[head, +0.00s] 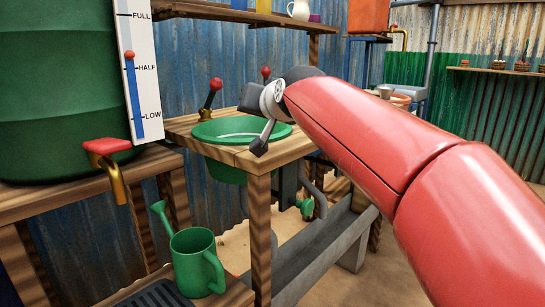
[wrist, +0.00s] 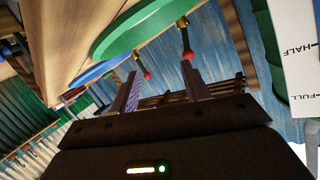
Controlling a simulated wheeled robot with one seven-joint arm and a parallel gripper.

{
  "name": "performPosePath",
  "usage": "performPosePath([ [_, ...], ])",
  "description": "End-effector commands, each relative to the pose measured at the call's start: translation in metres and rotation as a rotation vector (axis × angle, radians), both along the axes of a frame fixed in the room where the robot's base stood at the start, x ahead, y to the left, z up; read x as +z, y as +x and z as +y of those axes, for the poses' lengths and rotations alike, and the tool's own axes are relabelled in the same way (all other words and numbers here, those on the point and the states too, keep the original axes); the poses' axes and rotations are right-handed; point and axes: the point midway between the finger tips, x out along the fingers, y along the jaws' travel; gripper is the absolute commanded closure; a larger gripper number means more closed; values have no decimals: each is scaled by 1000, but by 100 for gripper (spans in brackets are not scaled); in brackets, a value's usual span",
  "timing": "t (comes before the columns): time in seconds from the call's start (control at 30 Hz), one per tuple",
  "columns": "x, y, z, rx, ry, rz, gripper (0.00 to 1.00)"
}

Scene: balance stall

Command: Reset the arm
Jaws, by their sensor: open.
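My red arm reaches in from the right of the head view and ends over the green basin (head: 212,129) set in a wooden stand. My gripper (head: 256,126) hangs at the basin's near right side, partly hidden by its own wrist. In the wrist view my gripper (wrist: 161,88) shows two fingers standing apart, with nothing between them. The basin's green rim (wrist: 150,25) also shows there, beyond the fingers, with the picture tilted nearly upside down.
A lever with a red knob (head: 210,92) stands behind the basin. At left are a green barrel (head: 60,90) with a level gauge (head: 140,75) and a red-handled tap (head: 107,148). A green watering can (head: 197,262) stands below. A shelf (head: 230,14) runs above.

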Motion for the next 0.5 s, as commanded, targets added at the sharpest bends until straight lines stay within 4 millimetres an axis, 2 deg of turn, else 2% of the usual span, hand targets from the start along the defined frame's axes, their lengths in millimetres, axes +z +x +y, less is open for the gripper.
performPosePath([
  [0.07, -3, -13, -15, -14, -25, 32, 53],
  [0.27, -31, -58, -58, -50, -115, 151, 53],
  [0.37, -53, -93, -86, -73, -171, 234, 53],
  [0.47, -84, -143, -117, -99, -238, 347, 53],
  [0.5, -99, -166, -130, -110, -265, 396, 53],
])
